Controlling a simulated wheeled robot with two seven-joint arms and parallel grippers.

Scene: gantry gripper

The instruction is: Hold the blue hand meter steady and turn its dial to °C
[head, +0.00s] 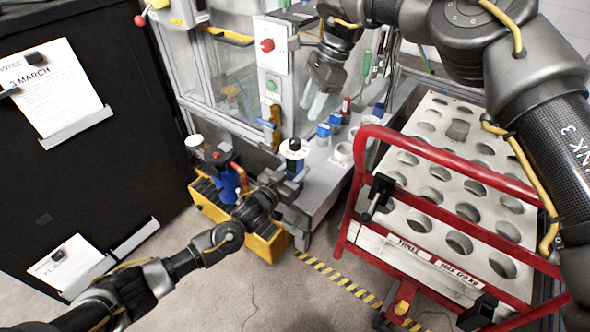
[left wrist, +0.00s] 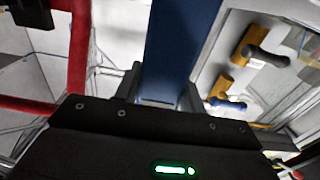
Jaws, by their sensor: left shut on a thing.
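The blue hand meter (head: 293,161) is upright near the left end of the grey bench, with a pale face and a dark knob on top. My left gripper (head: 290,184) is shut on its body from the front. In the left wrist view the meter's blue body (left wrist: 180,45) stands between the two dark fingers (left wrist: 160,95). The dial markings are too small to read in the head view, and the dial is out of the left wrist view. My right gripper (head: 314,104) hangs above the bench, behind and right of the meter, apart from it. Its pale fingers look parted and empty.
Blue-topped items (head: 323,130) stand on the bench (head: 325,180) right of the meter. A red-railed cart (head: 440,160) with a holed plate stands at the right. A yellow crate (head: 262,246) with a blue item stands below left. A machine enclosure (head: 275,65) is behind.

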